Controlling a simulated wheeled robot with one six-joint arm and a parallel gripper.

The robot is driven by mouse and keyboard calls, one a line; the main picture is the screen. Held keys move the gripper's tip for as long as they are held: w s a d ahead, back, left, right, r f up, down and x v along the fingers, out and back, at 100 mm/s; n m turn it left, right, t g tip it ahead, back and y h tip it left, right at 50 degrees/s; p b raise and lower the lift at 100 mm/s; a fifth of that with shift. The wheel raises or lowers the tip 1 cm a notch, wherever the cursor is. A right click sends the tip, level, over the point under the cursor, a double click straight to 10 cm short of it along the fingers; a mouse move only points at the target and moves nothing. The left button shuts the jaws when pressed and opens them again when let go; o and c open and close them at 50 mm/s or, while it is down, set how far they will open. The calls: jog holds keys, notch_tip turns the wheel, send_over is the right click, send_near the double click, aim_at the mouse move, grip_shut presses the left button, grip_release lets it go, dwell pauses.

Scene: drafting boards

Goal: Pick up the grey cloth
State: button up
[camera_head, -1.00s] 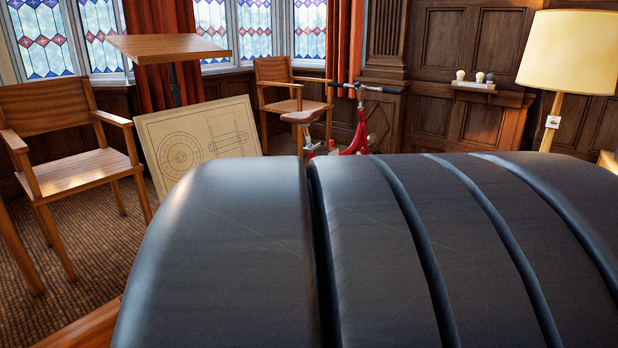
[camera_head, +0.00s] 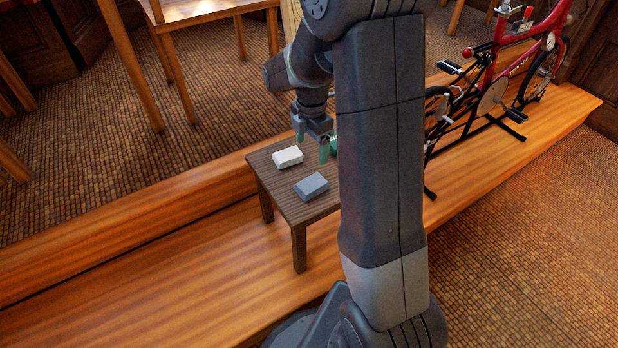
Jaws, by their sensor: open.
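The grey cloth (camera_head: 311,187) looks like a small folded block lying flat on a small dark wooden table (camera_head: 263,160), near its front edge. My gripper (camera_head: 311,147) is open, with green-tipped fingers pointing down over the table's far part. It is above and beyond the grey cloth, apart from it, with nothing seen between its fingers. My own arm link covers the right side of the table.
A white block (camera_head: 288,157) lies on the table just behind the grey cloth. A green thing (camera_head: 333,146) is partly hidden by my arm. A red bicycle (camera_head: 513,62) stands to the right on the wooden platform (camera_head: 140,282).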

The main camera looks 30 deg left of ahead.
aim_at(311, 183)
jog(key=f+b, duration=0.1)
jog(key=f, duration=0.3)
jog(key=f+b, duration=0.1)
jog(key=f, duration=0.4)
jog(key=f+b, duration=0.1)
jog(key=f, duration=0.3)
jog(key=shift+s+d+f, duration=0.1)
jog(key=shift+s+f, duration=0.15)
jog(key=shift+f, duration=0.05)
jog(key=shift+c, duration=0.2)
jog(key=c, duration=1)
